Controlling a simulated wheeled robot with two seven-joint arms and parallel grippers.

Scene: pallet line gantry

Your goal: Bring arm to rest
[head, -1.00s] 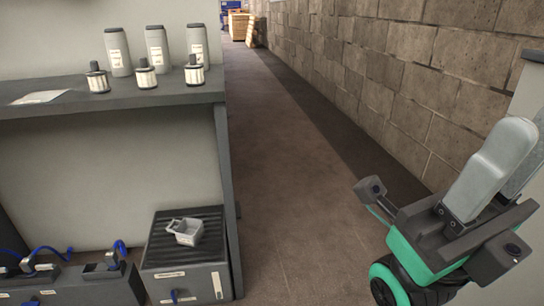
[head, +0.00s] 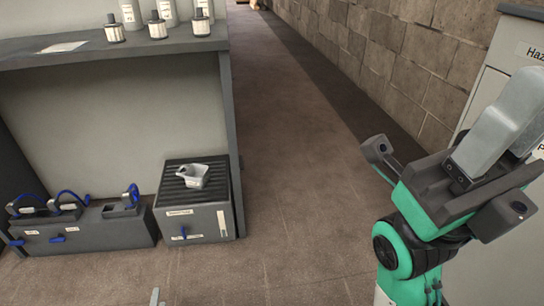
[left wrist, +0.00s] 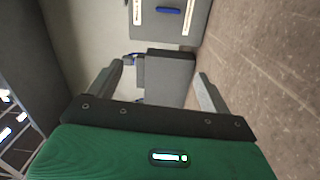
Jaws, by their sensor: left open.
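My left gripper (head: 155,297) shows in the head view only as a small light tip at the bottom edge, over the floor; its arm is out of the picture. In the left wrist view my left gripper (left wrist: 158,70) has its two grey fingers wide apart with nothing between them. Beyond the fingers lies a dark grey box shape, and a grey box front (left wrist: 187,30) with a blue handle and white labels is above it. The fingers appear apart from these.
A dark-topped bench (head: 120,42) holds several filters and a paper. Beneath it stand a grey box (head: 205,224) with a small grey part (head: 193,176) on its ribbed top, and a low unit (head: 95,237) with blue cables. A labelled cabinet (head: 487,92) is right. The aisle floor (head: 280,160) is clear.

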